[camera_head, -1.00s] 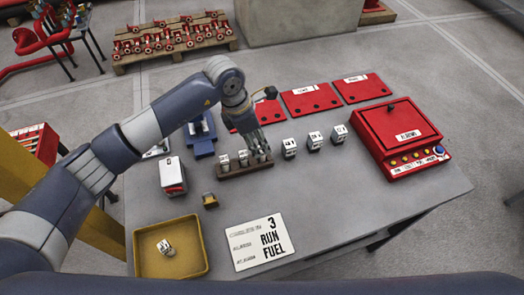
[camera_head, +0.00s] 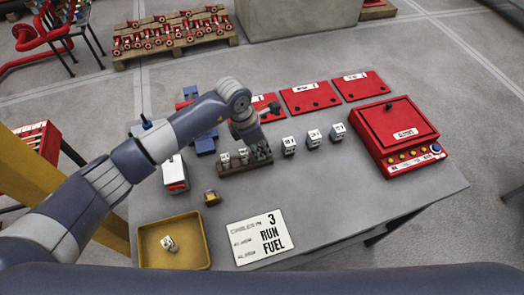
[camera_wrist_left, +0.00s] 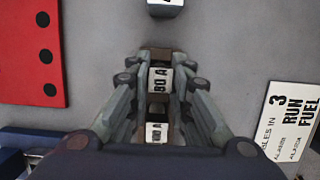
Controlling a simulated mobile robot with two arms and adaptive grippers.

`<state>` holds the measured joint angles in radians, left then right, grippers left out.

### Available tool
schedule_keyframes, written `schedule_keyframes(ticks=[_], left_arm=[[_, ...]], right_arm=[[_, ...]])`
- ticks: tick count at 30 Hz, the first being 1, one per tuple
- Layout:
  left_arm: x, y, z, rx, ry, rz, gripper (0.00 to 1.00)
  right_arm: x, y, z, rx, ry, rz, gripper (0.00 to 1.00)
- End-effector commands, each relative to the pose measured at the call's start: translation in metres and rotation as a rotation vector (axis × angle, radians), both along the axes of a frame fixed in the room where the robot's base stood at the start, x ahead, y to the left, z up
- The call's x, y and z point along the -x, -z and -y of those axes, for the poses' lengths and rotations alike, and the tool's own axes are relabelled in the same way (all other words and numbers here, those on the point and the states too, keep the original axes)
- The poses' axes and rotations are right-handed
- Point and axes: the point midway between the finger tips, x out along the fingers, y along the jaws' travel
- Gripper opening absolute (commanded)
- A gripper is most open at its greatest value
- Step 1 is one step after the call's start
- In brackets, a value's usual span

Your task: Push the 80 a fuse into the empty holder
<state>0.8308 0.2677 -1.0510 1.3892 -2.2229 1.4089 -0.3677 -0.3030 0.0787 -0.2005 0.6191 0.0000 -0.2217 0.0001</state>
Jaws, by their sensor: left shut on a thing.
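A brown holder rack (camera_head: 240,169) stands on the grey table, with light-topped fuses in its left and middle places. My left gripper (camera_head: 258,154) is low over the rack's right end. In the left wrist view its fingers (camera_wrist_left: 160,82) are shut on the fuse marked 80 A (camera_wrist_left: 160,80). Another fuse (camera_wrist_left: 156,132), its label partly hidden, shows below it in that view. The fingers hide the 80 A fuse's lower part, so I cannot tell how deep it sits. My right gripper is not in view.
Several lettered blocks (camera_head: 313,139) stand right of the rack. A red box (camera_head: 395,135) is at the table's right. A yellow tray (camera_head: 203,262) with one small block, a RUN FUEL card (camera_head: 244,247) and a red-and-white box (camera_head: 175,177) lie nearer. The table's front right is clear.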

Motion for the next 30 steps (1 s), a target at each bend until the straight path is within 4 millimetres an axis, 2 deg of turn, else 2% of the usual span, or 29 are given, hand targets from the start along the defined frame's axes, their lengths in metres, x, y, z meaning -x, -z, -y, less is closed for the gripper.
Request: schedule_keyframes(ticks=[11,17,30], left_arm=[[-0.001,-0.007,0.0,0.001,0.002,0.002,0.0],[-0.002,-0.033,0.0,0.0,0.002,0.008,0.0],[0.085,-0.04,-0.001,0.001,0.005,0.002,0.0]], right_arm=[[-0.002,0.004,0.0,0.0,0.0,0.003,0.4],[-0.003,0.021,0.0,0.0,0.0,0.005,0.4],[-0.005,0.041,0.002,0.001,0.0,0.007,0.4]])
